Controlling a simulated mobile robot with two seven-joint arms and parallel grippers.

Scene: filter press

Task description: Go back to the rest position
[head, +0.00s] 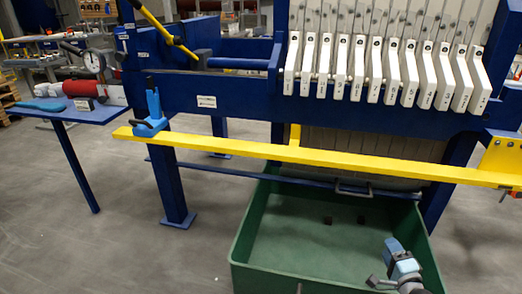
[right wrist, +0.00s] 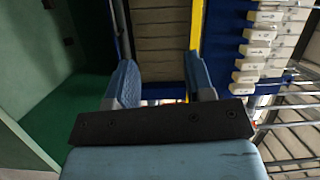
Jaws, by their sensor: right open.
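My right gripper (head: 384,264) shows at the lower right of the head view, over the right part of the green tray (head: 246,238). In the right wrist view its two blue fingers (right wrist: 162,84) stand apart with nothing between them. It is open and empty. My left gripper is in neither view. The blue filter press frame (head: 240,92) stands ahead with a row of white numbered plates (head: 382,72). A long yellow bar (head: 300,154) runs across its front.
Two small dark pieces (head: 328,220) lie in the tray. A blue side table (head: 70,113) at left holds a dial gauge (head: 93,63), a red roll (head: 80,87) and a blue-handled tool (head: 40,106). Grey floor (head: 90,245) is clear at the lower left.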

